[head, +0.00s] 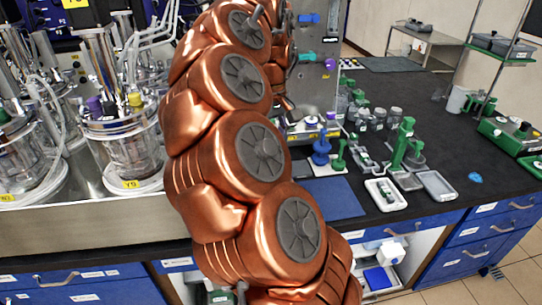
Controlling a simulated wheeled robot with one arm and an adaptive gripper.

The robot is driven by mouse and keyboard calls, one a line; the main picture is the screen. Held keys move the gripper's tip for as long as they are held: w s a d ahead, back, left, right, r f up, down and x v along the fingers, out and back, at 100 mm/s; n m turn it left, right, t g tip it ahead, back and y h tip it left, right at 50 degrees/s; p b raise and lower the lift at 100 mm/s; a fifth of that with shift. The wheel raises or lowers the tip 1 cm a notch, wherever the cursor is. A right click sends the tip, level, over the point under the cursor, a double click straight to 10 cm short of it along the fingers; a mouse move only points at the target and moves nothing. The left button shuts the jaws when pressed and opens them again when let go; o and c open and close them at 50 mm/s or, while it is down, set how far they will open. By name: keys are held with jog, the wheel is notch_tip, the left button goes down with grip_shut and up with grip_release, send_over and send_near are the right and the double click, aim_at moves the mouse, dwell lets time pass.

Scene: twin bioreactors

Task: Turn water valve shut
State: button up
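My copper-coloured arm runs up the middle of the head view and covers much of the bench equipment. My gripper is hidden behind the arm's upper links, so its fingers and what they touch do not show. To the right of the arm stands a grey metal panel (317,84) with small coloured fittings. A teal fitting (305,57) sticks out at its left edge, and a blue fitting (309,18) is higher up. I cannot tell which of these, if any, is the water valve.
Glass bioreactor vessels (130,152) with tubing stand in a metal tray at left. On the black bench (440,165) at right are green stands (404,145), jars, a white tray (385,195) and a blue mat (330,198). Floor is free at the lower right.

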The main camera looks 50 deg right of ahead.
jog(key=shift+f+p, duration=0.45)
jog(key=shift+f, duration=2.25)
grip_shut()
